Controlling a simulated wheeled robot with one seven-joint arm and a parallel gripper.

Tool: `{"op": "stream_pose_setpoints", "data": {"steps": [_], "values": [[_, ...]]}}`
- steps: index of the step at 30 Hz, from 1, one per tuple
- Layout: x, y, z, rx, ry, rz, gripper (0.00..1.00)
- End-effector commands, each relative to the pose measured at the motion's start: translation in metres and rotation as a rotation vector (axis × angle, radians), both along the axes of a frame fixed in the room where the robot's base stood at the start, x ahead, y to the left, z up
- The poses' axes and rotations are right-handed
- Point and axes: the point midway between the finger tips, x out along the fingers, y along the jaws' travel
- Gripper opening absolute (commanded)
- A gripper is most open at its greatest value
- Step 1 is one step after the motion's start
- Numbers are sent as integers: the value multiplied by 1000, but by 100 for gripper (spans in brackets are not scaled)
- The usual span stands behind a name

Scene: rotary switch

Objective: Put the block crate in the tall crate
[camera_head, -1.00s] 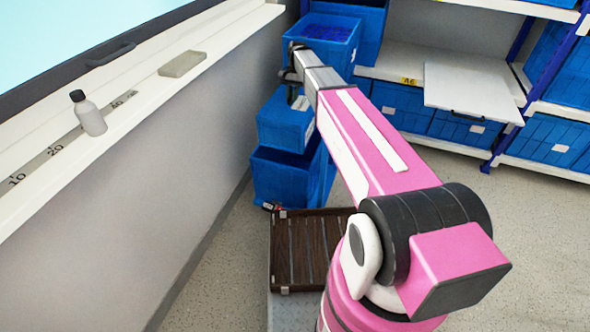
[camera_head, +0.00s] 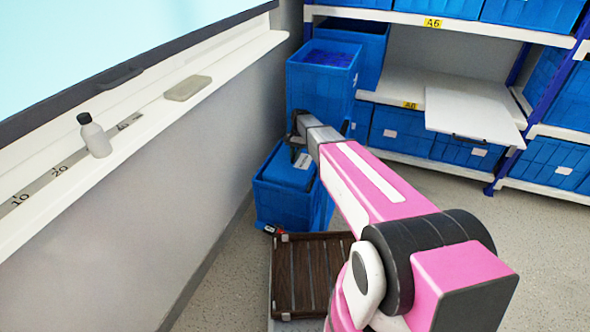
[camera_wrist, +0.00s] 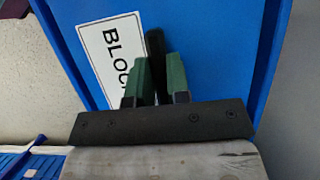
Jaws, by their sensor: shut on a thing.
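The block crate (camera_head: 287,176) is a blue crate whose white label, partly hidden, reads "BLOC" in the wrist view (camera_wrist: 108,52). My gripper (camera_head: 299,152) is shut on its black handle (camera_wrist: 155,45), between the green fingers in the wrist view. A larger open blue crate (camera_head: 282,208), apparently the tall crate, stands on the floor below. The block crate's lower part is behind its rim, so it looks at least partly inside. How deep it sits is hidden.
Another blue crate (camera_head: 322,85) stands close behind, with one more (camera_head: 365,40) beyond it. The wall with a ledge (camera_head: 150,115) is close on the left; a bottle (camera_head: 94,137) stands on it. Shelves (camera_head: 455,70) fill the back right. The floor (camera_head: 430,200) at right is clear.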

Motion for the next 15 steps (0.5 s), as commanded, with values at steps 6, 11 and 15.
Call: {"op": "stream_pose_setpoints", "data": {"steps": [6, 11, 15], "values": [[1, 0, -35, 1, 1, 1, 0], [0, 0, -45, 1, 0, 1, 0], [0, 0, -51, 2, 0, 1, 0]]}}
